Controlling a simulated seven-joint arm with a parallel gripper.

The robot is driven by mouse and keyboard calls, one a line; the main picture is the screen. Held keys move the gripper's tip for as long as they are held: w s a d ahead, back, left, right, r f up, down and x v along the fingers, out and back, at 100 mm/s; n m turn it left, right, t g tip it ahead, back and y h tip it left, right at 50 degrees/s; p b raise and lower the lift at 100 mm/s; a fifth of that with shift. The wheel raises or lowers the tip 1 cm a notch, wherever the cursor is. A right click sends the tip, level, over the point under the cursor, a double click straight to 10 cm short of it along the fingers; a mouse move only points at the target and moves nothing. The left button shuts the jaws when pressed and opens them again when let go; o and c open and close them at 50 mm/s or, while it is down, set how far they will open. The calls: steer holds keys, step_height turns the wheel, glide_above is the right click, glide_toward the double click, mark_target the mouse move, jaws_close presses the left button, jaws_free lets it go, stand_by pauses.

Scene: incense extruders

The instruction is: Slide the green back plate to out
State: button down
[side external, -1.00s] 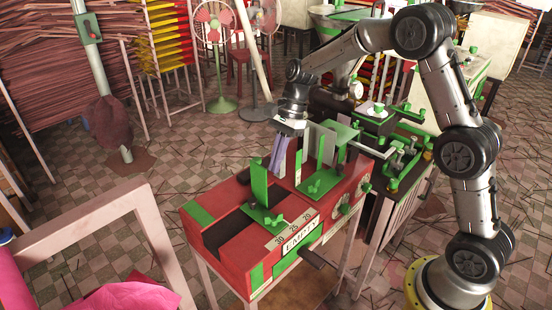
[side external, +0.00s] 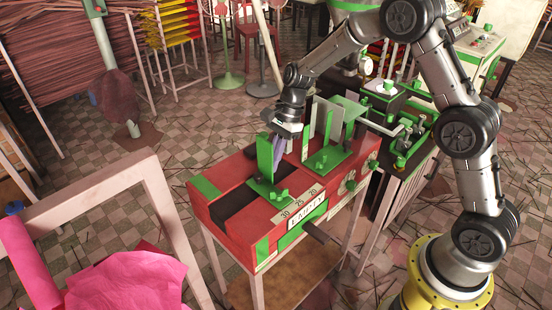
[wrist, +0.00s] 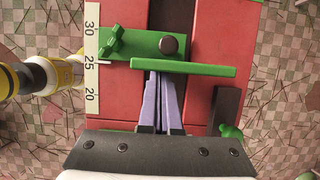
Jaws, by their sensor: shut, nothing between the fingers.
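The green back plate (side external: 265,158) stands upright on a flat green base in the dark slot of the red box, at the box's left part in the side view. In the wrist view the plate (wrist: 183,68) is a thin green bar seen from above, and its base lies by the 25 to 30 marks. My gripper (side external: 276,158) is shut, its pale purple fingers low at the plate's right face. In the wrist view the fingertips (wrist: 160,74) meet the plate's near edge; whether they touch cannot be told.
A number scale (wrist: 91,62) runs along the slot. A second green base (side external: 327,160) with upright grey and green plates stands right of my gripper. A sign reading EMPTY (side external: 307,214) is on the box front. The slot's left end is clear.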

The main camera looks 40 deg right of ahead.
steer(key=a, duration=1)
steer(key=shift+a, duration=0.35)
steer(key=shift+d+r, duration=0.1)
steer(key=shift+r, duration=0.05)
